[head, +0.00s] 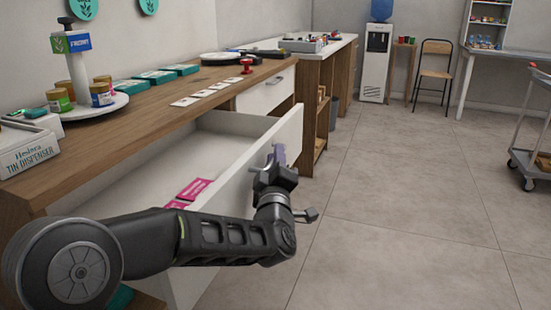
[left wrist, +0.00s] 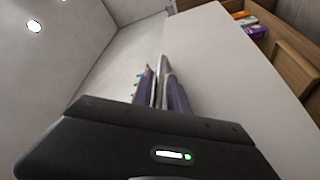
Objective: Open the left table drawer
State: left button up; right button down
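The left table drawer is white and stands pulled well out from under the wooden counter. Its front panel (head: 235,180) faces right and its inside is visible in the head view. My left gripper (head: 279,155) is at the outer face of this front panel. In the left wrist view, the two purple-padded fingers (left wrist: 161,92) are close together around a thin grey bar, which appears to be the drawer handle (left wrist: 165,72). The handle is mostly hidden by the gripper in the head view. My right gripper is not in view.
Pink packets (head: 194,188) lie in the open drawer. A second white drawer (head: 266,92) farther along is shut. The wooden counter (head: 150,118) carries cards, boxes and a round stand of jars. Open floor (head: 400,210) lies to the right, with a cart (head: 530,160) beyond.

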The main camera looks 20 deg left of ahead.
pick_arm(q)
jog(key=shift+s, duration=0.1)
jog(key=p+v, duration=0.1)
jog(key=v, duration=0.6)
jog(key=shift+s+d, duration=0.15)
jog(key=shift+s, duration=0.1)
jog(key=shift+f, duration=0.15)
